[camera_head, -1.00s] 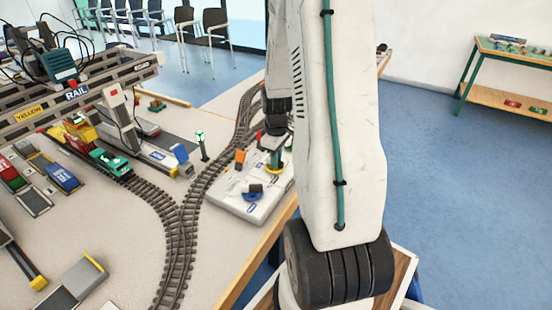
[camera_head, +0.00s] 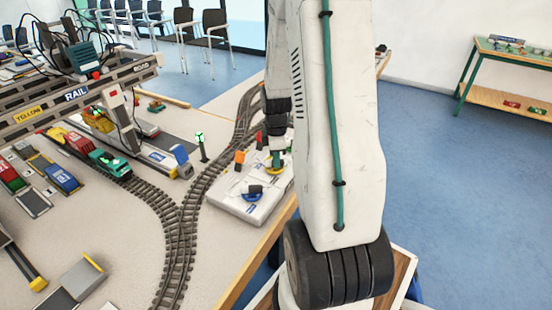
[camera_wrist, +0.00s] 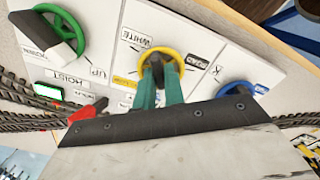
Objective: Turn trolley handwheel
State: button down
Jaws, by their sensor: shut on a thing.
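The white control panel (camera_head: 228,203) lies at the table's right edge. In the wrist view, the yellow handwheel (camera_wrist: 140,65) sits on it between a green handwheel (camera_wrist: 79,22) and a blue handwheel (camera_wrist: 228,88). My gripper (camera_wrist: 158,75) has teal fingers shut on the yellow handwheel, around its dark middle part. The fingers hide its near side. In the head view, my gripper (camera_head: 276,158) is over the panel, partly behind my arm. The model crane's trolley (camera_head: 82,60) is a teal box on the gantry beam, with a yellow frame (camera_head: 97,118) hanging below.
Toy rail track (camera_head: 181,225) runs left of the panel. A signal post (camera_head: 201,145) stands near it.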

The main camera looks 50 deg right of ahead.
dwell(0.3)
jog(key=c, duration=1.5)
grip_release()
jog(key=shift+r, duration=0.1)
notch_tip(320, 180, up, 8)
jog(key=shift+f, duration=0.15)
jog(key=shift+d, duration=0.1)
